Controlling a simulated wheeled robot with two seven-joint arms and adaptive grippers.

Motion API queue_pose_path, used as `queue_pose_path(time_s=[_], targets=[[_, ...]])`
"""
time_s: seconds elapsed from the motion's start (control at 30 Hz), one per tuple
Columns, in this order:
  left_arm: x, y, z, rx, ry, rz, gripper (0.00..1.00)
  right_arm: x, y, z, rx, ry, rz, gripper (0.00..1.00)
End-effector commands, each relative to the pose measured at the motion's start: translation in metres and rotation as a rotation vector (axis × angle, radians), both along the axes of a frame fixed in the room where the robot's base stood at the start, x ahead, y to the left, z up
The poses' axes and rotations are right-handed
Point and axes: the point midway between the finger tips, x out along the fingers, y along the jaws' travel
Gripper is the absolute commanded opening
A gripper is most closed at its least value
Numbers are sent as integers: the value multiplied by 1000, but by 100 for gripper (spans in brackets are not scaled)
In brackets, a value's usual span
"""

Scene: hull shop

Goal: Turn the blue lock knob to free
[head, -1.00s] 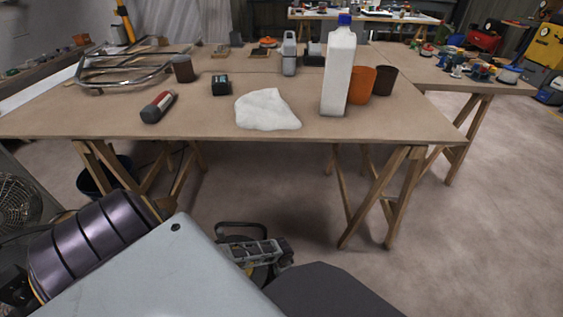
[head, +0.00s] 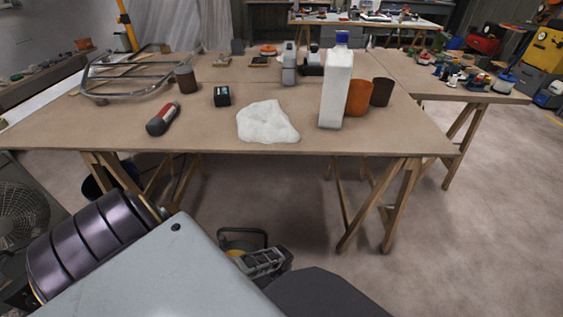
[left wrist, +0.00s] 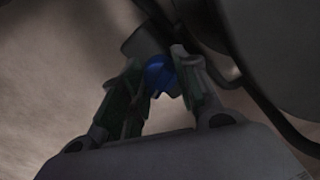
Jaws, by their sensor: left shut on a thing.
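The blue lock knob (left wrist: 160,75) shows in the left wrist view, between the two fingers of my left gripper (left wrist: 158,88). The gripper is shut on it. The knob sits against a dark grey body, and its pointing direction is too dark to read. In the head view my left gripper (head: 264,262) is low in the middle, in front of the table, beside a black handle (head: 243,232) and a yellow part. The knob is hidden there. My right gripper is not in view.
A wooden trestle table (head: 350,145) stands ahead, with a white bottle (head: 336,90), a white cloth-like heap (head: 266,122), brown and orange cups, and a metal tube frame (head: 125,75). A fan (head: 15,215) is at the left. The floor at right is clear.

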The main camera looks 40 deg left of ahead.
Motion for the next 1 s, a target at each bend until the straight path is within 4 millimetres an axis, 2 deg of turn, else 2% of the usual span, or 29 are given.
queue_pose_path(time_s=[0.53, 1.0], targets=[[0, -2, 0, -2, 1, 378, 7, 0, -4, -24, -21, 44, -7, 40], [-1, -1, -1, -1, 1, 469, 7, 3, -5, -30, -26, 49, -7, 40]])
